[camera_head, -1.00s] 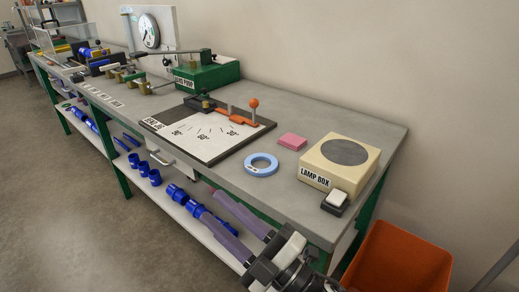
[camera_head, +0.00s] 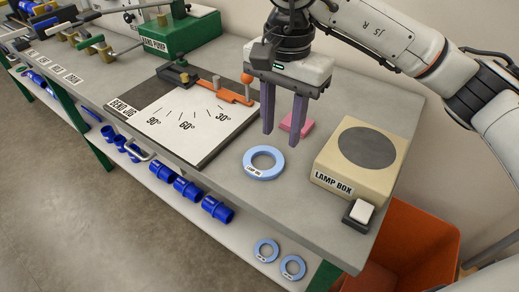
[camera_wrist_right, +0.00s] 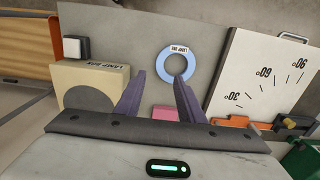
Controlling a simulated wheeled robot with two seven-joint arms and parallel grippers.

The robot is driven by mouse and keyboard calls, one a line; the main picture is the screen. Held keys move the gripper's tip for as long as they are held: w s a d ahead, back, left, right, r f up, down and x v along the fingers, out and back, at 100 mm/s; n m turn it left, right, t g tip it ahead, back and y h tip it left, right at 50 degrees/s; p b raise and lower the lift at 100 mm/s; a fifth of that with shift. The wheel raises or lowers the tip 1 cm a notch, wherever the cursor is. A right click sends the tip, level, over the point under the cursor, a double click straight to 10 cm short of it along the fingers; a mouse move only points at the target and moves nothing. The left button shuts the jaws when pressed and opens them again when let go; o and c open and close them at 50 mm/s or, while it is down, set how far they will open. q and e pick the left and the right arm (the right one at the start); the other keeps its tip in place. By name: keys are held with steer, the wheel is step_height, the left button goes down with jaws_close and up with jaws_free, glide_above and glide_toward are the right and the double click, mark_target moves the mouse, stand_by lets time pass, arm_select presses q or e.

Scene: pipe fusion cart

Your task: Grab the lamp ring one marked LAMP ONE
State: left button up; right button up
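A light blue flat ring (camera_head: 250,170) lies on the bench top between the bend jig and the lamp box. Its small white label is too blurred to read surely; the ring also shows in the right wrist view (camera_wrist_right: 164,69), label towards the top. Two similar blue rings, a left one (camera_head: 258,251) and a right one (camera_head: 284,268), are on the lower shelf. My right gripper (camera_head: 280,138) points down above the bench, fingers apart and empty, just behind the bench-top ring. In the right wrist view the fingertips (camera_wrist_right: 158,80) appear near the ring. My left gripper is out of view.
A pink block (camera_head: 301,125) lies behind the fingers. The cream lamp box (camera_head: 324,184) stands to the right, a switch (camera_head: 360,211) at its front. The bend jig (camera_head: 212,150) with an orange-knobbed lever lies left. An orange bin (camera_head: 400,245) stands beyond the bench end.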

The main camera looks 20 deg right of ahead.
glide_above(278, 168)
step_height(278, 168, down, 4)
steer(key=shift+d+f, duration=0.15)
steer(key=shift+w+f+p, duration=0.1)
steer(key=shift+f+p, duration=0.65)
steer(key=shift+f, duration=1.95)
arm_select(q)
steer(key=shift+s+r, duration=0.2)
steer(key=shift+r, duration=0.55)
arm_select(e)
jaws_close()
